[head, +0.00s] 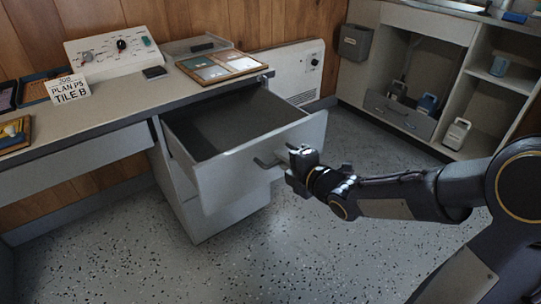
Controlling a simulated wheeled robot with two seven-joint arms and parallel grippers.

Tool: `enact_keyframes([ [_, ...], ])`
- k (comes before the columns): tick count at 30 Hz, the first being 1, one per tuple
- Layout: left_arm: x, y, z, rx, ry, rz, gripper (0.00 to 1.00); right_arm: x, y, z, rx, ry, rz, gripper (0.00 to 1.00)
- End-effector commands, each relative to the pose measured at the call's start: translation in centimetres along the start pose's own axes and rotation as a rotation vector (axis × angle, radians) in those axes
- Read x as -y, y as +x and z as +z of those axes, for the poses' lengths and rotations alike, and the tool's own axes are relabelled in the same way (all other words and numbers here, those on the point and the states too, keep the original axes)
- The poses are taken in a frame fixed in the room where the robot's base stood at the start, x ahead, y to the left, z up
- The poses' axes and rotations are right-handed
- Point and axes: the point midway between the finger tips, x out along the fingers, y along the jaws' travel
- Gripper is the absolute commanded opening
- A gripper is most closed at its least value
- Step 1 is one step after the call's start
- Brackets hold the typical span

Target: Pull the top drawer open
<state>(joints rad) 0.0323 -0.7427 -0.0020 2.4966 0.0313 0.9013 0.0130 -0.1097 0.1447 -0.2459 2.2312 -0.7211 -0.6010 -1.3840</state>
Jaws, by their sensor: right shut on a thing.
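The top drawer (258,156) of the grey cabinet under the desk stands pulled far out. Its inside shows a dark, bare floor. A bar handle (264,164) sits on its front panel. My right gripper (294,160) is at the right end of this handle and shut on it. The gripper's body hides that end of the handle and the fingertips in part. The cabinet (218,218) below shows lower fronts that are shut. My left gripper is not in view.
On the desk (120,108) are a control box (112,52), a sign card (68,88), a dark small box (154,72) and a framed board (220,67). A heater (300,75) stands behind the drawer. Shelves (480,95) stand at the right. The speckled floor in front is clear.

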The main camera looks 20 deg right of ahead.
Motion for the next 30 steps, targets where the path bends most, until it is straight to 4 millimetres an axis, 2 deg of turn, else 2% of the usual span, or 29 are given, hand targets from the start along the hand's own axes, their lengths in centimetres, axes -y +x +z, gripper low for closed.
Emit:
enact_keyframes([
  [3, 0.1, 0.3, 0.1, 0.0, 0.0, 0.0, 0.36, 0.6, -2.2, 0.1, 0.005, 0.001, -0.001, 0.0],
  [9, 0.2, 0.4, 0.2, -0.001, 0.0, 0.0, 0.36, 1.0, -4.4, 0.1, 0.004, 0.001, -0.002, 0.0],
  [23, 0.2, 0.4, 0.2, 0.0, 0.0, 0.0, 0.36, 1.1, -5.0, 0.1, 0.002, 0.001, -0.003, 0.0],
  [24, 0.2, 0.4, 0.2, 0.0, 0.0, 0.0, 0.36, 1.1, -5.0, 0.1, 0.002, 0.001, -0.003, 0.12],
  [27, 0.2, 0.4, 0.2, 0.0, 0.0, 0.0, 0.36, 1.1, -5.0, 0.1, 0.002, 0.001, -0.003, 0.25],
  [30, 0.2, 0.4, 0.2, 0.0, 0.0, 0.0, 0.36, 1.1, -5.0, 0.1, 0.001, 0.001, -0.002, 0.25],
])
